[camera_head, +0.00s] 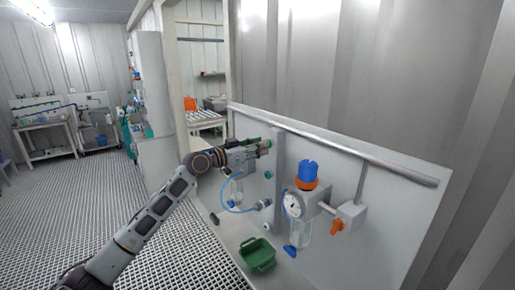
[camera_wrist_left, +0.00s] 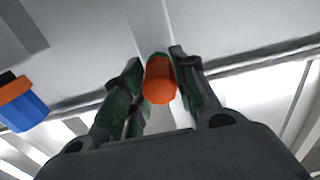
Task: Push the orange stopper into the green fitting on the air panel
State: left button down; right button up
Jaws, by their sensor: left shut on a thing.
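The orange stopper (camera_wrist_left: 160,82) sits between the two fingers of my left gripper (camera_wrist_left: 157,82) in the left wrist view. The gripper is shut on it. A small bit of green (camera_wrist_left: 158,55) shows just beyond the stopper; I cannot tell whether stopper and green part touch. In the head view my left gripper (camera_head: 262,147) is at the upper left of the grey air panel (camera_head: 385,200), close to its face. The fingers mostly hide the stopper there. A small green fitting (camera_head: 268,174) shows on the panel below the gripper. My right gripper is not in view.
A gauge (camera_head: 293,205) with a blue-topped regulator (camera_head: 308,170) and an orange valve handle (camera_head: 337,227) are on the panel to the right. A blue hose (camera_head: 232,209) loops below my gripper. A green tray (camera_head: 257,254) lies on the ledge below.

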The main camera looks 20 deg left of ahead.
pick_arm(q)
jog(key=shift+w+d, duration=0.2)
jog(key=shift+w, duration=0.1)
jog(key=c, duration=1.1)
grip_release()
jog(key=shift+o, duration=0.2)
jog(key=v, duration=1.2)
dwell(0.5)
